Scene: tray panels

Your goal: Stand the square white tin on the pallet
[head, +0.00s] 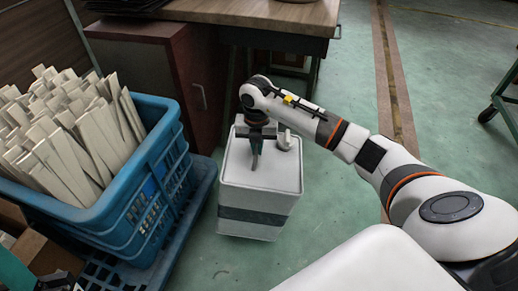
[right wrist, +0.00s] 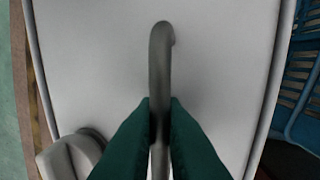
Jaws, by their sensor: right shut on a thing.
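The square white tin (head: 260,185) has a dark band round its lower part and a cap on its top. It looks upright in the head view, beside the blue pallet (head: 193,218); I cannot tell whether its base touches the floor. My right gripper (head: 256,147) is above the tin's top. In the right wrist view its green fingers (right wrist: 160,112) are shut on the grey bar handle (right wrist: 160,55) of the tin, and the white top (right wrist: 225,65) and the cap (right wrist: 72,157) show around it. My left gripper is not in view.
A blue crate (head: 150,160) full of pale slats stands at the left, over the pallet. A wooden-topped bench (head: 240,12) with a dark red cabinet (head: 160,60) is behind. Green floor (head: 330,220) is clear right of the tin. A cart wheel (head: 488,113) shows far right.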

